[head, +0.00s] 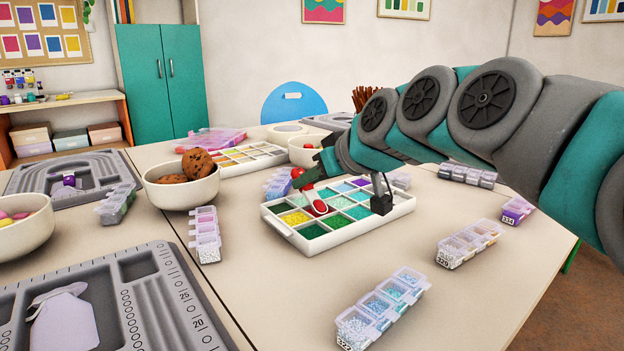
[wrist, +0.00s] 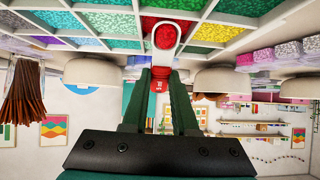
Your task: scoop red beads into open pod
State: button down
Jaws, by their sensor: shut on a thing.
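My gripper (head: 304,178) is over the left part of the white bead tray (head: 365,223), its green fingers shut on the red handle (wrist: 160,80) of a small scoop. The handle also shows as a red knob (head: 297,172) in the head view. The scoop's white rim (wrist: 172,35) reaches over the red beads (wrist: 165,22) in the wrist view; I cannot tell how many beads it holds. Clear bead pods stand around the tray, such as one at the left (head: 205,236) and one in front (head: 382,308). I cannot tell which pod is open.
A bowl of cookies (head: 182,188) stands left of the tray, and another white bowl (head: 308,152) stands behind it. Grey bead boards (head: 185,290) lie at the left. More pods stand at the right (head: 470,243). The table between the tray and front pod is clear.

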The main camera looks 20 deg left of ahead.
aim_at(298, 169)
jog(key=shift+w+a+r+p, duration=0.15)
jog(key=shift+r+p, duration=0.25)
jog(key=shift+r, duration=0.2)
jog(key=shift+a+r+p, duration=0.1)
jog(key=shift+r+p, duration=0.25)
jog(key=shift+r, duration=0.2)
jog(key=shift+p, duration=0.5)
jog(key=shift+w+a+r+h+p, duration=0.2)
jog(key=shift+h+p, duration=0.2)
jog(key=shift+p, duration=0.3)
jog(key=shift+a+g+h+p, duration=0.2)
jog(key=shift+g+h+p, duration=0.35)
jog(key=shift+p, duration=1)
jog(key=shift+w+a+r+h+p, duration=0.15)
jog(key=shift+h+p, duration=0.2)
jog(key=shift+p, duration=0.6)
jog(key=shift+a+g+h+p, duration=0.15)
jog(key=shift+g+h+p, duration=0.25)
jog(key=shift+p, duration=0.45)
jog(key=shift+w+a+r+h+p, duration=0.2)
jog(key=shift+r+h+p, duration=0.15)
jog(key=shift+p, duration=0.55)
jog(key=shift+w+g+h, duration=0.1)
jog(key=shift+g+h, duration=0.15)
jog(key=shift+a+r+h, duration=0.15)
jog(key=shift+r+h, duration=0.1)
jog(key=shift+h, duration=0.05)
